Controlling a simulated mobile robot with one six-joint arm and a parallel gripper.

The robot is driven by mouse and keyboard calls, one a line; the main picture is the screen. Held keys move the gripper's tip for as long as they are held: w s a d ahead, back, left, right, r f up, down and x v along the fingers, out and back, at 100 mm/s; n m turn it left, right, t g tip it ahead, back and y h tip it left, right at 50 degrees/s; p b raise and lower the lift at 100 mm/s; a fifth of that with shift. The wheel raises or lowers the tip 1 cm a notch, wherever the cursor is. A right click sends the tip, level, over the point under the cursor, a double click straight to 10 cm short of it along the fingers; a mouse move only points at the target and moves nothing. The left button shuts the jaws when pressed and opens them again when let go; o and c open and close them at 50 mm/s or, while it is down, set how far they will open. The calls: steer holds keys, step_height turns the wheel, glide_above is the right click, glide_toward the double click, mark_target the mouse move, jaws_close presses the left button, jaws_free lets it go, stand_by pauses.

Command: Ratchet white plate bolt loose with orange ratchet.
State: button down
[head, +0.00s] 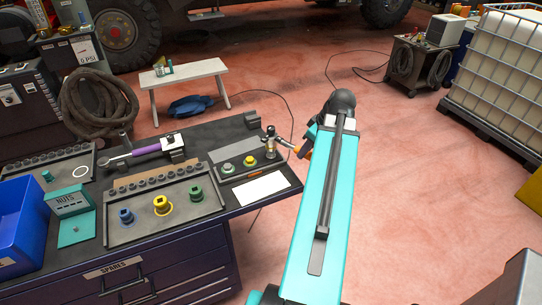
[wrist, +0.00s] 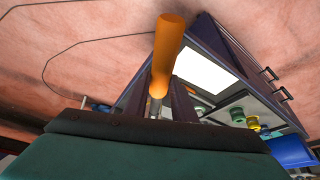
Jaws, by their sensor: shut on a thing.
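The orange ratchet shows in the head view with its orange handle (head: 306,149) beside the end of my teal arm and its metal head over the bench's right end. In the wrist view the orange handle (wrist: 166,50) stands between the dark fingers. My gripper (wrist: 161,88) is shut on it. The ratchet head is above a metal upright piece (head: 270,150) on a dark fixture; I cannot tell if it is seated on a bolt. The white plate (head: 261,188) lies flat in front, and also shows in the wrist view (wrist: 205,68). No bolt head is clear to see.
A tray (head: 150,228) with coloured sockets, a purple-handled tool (head: 148,150) and a blue bin (head: 22,225) take up the bench's left.

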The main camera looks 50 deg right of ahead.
steer(key=shift+r+p, duration=0.55)
steer(key=shift+r, duration=0.45)
stand_by(0.3)
steer(key=shift+r+p, duration=1.15)
steer(key=shift+r, duration=0.7)
